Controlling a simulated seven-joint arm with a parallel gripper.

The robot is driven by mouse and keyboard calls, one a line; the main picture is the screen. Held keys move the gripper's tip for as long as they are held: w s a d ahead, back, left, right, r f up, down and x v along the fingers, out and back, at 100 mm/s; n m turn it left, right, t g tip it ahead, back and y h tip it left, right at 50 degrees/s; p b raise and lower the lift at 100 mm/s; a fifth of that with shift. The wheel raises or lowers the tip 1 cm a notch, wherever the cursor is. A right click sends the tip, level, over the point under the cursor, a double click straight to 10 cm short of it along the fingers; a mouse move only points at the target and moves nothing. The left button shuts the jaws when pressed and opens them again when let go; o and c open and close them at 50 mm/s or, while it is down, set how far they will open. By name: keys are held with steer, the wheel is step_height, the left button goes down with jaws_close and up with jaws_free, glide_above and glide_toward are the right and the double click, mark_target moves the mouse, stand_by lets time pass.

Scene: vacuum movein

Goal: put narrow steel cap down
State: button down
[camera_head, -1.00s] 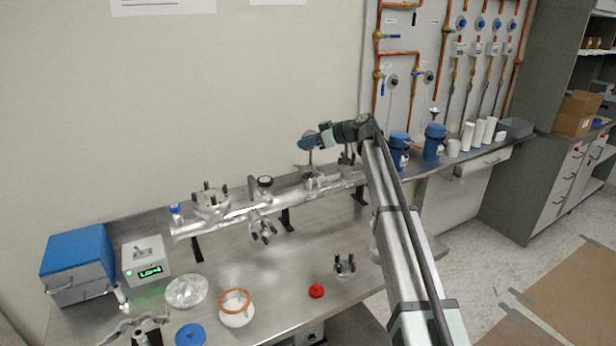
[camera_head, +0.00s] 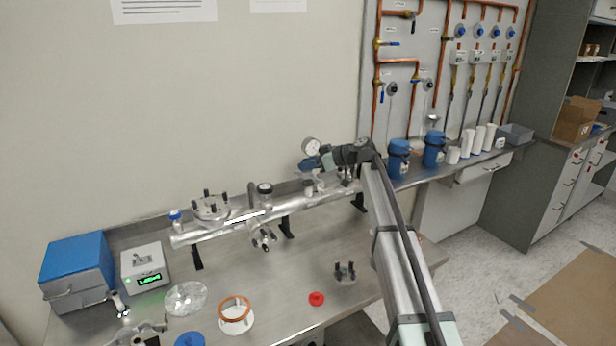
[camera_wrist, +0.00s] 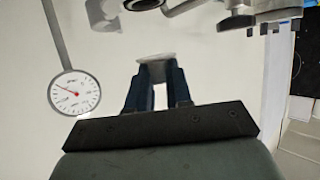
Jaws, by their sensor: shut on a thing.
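My gripper (camera_wrist: 158,78) shows in the wrist view with its two dark blue fingers closed on a small pale grey metal piece, the narrow steel cap (camera_wrist: 155,58), at the fingertips. In the head view my gripper (camera_head: 309,165) is over the right half of the horizontal steel tube, just below the round dial gauge (camera_head: 311,146). The cap cannot be told apart there, so its height over any surface is unclear.
The steel tube (camera_head: 212,232) stands on black supports, with ports and clamps along it. A red ring (camera_head: 317,299) and a dark pronged fitting (camera_head: 345,272) lie on the bench, with bare metal between them and the tube. The gauge (camera_wrist: 74,92) is left of my fingers in the wrist view.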

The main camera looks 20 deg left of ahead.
steer(key=shift+f, duration=2.1)
steer(key=c, duration=1)
jaws_free()
steer(key=shift+o, duration=0.2)
steer(key=shift+f, duration=0.2)
steer(key=v, duration=1.4)
steer(key=shift+a, duration=0.1)
